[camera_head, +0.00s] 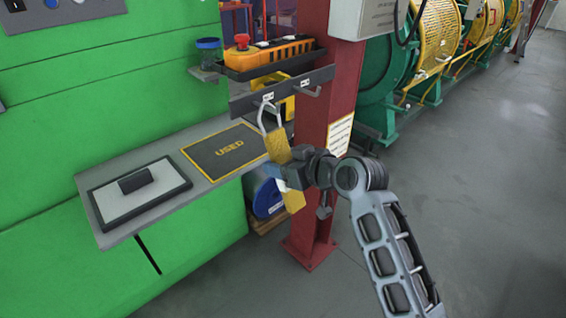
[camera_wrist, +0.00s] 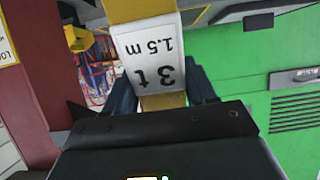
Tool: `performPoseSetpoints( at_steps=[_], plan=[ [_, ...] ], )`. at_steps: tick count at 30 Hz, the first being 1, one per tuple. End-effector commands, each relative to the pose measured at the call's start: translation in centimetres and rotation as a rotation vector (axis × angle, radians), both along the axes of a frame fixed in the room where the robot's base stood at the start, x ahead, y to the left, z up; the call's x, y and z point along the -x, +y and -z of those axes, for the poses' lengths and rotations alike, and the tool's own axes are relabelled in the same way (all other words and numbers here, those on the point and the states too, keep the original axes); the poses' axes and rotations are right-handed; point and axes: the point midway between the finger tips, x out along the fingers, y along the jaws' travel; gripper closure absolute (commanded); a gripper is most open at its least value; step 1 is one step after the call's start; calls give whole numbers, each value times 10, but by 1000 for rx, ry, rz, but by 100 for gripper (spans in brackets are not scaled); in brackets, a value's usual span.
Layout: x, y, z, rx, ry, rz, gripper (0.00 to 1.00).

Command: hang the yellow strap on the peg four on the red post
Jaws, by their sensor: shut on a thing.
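The yellow strap (camera_head: 278,145) hangs upright in my gripper (camera_head: 292,176), with a pale loop (camera_head: 263,112) at its top and a yellow tail below. In the wrist view the strap's white label (camera_wrist: 155,55), reading "3 t 1.5 m", lies between the two fingers of my gripper (camera_wrist: 163,88), which are shut on it. The red post (camera_head: 343,75) stands just behind the gripper. A dark rail (camera_head: 245,104) on the post carries pegs, one (camera_head: 269,98) at the loop's top and another (camera_head: 313,91) further right. I cannot tell whether the loop is around the peg, and the peg numbers are unreadable.
Above the rail, a tray (camera_head: 262,72) holds an orange control pendant (camera_head: 270,52). Below is a grey shelf (camera_head: 110,228) with a "USED" mat (camera_head: 225,150) and a black-and-white pad (camera_head: 138,196). A blue drum (camera_head: 265,196) sits under it. Open floor lies to the right.

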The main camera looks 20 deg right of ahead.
Motion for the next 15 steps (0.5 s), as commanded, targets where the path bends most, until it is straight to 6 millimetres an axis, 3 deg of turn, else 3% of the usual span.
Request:
performPoseSetpoints(
  at_steps=[2, 3, 11, 15],
  plan=[
    [0, 0, -1, -1, -2, 0, 89],
    [0, 0, -1, -1, -2, 0, 41],
    [0, 0, -1, 0, -1, 0, 16],
    [0, 0, 0, 0, -1, 0, 15]
  ],
)
